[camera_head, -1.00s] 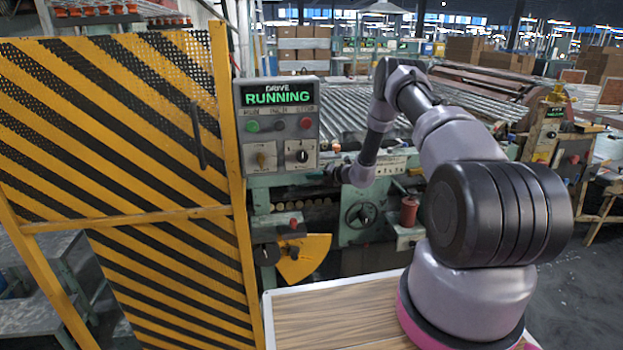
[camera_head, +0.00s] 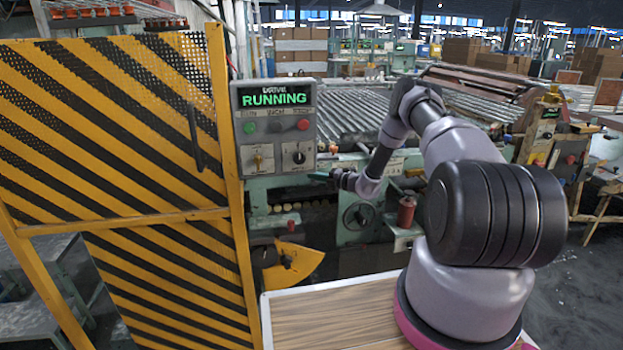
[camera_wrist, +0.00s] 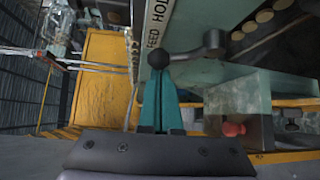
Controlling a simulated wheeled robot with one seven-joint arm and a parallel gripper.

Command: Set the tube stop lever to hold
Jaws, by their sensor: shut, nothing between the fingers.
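The tube stop lever shows in the wrist view as a grey arm (camera_wrist: 190,51) with a round pivot and a black ball knob (camera_wrist: 159,57). A plate (camera_wrist: 153,25) beside it carries the words FEED and HOLD, turned sideways; the knob is beside the FEED end. My gripper (camera_wrist: 158,78) has its teal fingers shut and empty, with the tips right at the knob. I cannot tell whether they touch it. In the head view my gripper (camera_head: 321,175) is low in front of the machine, and I cannot make out the lever there.
A drive panel (camera_head: 277,124) reads RUNNING. A yellow and black striped guard (camera_head: 120,150) stands at the left. A handwheel (camera_head: 359,215), a red-brown cylinder (camera_head: 406,212) and a yellow sector plate (camera_head: 298,262) are close below. Rollers (camera_head: 350,110) lie behind.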

